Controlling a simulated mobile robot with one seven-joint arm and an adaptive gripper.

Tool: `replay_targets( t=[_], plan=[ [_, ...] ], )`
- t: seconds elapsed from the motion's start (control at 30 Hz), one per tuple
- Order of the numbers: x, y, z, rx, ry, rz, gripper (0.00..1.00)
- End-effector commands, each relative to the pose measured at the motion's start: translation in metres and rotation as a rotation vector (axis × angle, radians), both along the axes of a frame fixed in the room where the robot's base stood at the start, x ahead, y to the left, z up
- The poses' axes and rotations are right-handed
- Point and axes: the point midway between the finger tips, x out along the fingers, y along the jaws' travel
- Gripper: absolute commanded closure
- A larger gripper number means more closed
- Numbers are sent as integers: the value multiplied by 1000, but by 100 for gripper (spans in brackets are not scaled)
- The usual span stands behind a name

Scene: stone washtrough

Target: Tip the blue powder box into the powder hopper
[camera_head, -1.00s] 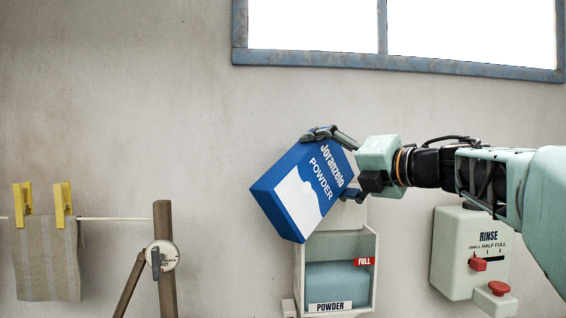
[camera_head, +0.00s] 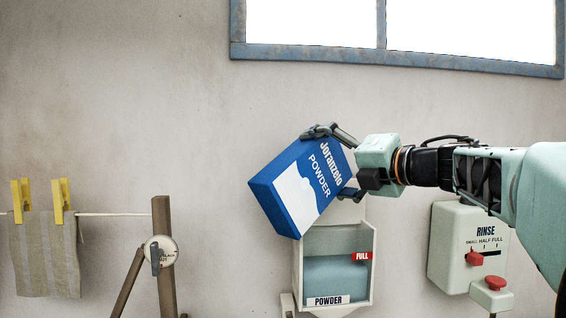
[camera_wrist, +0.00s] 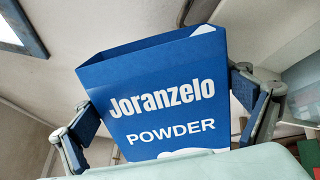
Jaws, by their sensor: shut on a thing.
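The hopper has a "POWDER" label and a red "FULL" marker (camera_head: 361,256). Blue-grey powder (camera_head: 336,277) shows inside, below the marker. No falling powder is visible.
A rinse control box (camera_head: 462,240) with a red slider and red button (camera_head: 495,283) is on the wall at right. A cloth (camera_head: 45,255) hangs from yellow pegs at left, beside a wooden post (camera_head: 163,220) with a dial. A blue-framed window (camera_head: 400,58) is above.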

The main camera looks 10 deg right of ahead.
Motion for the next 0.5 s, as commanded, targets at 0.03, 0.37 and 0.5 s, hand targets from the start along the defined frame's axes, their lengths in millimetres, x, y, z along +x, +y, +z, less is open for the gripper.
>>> replay_targets(
  t=[0.03, 0.37, 0.5],
  plan=[
    [0, -1, 2, 14, 4, -1, 64],
    [1, -2, -3, 56, 36, -1, 64],
    [1, -2, -4, 56, 36, -1, 64]
  ],
)
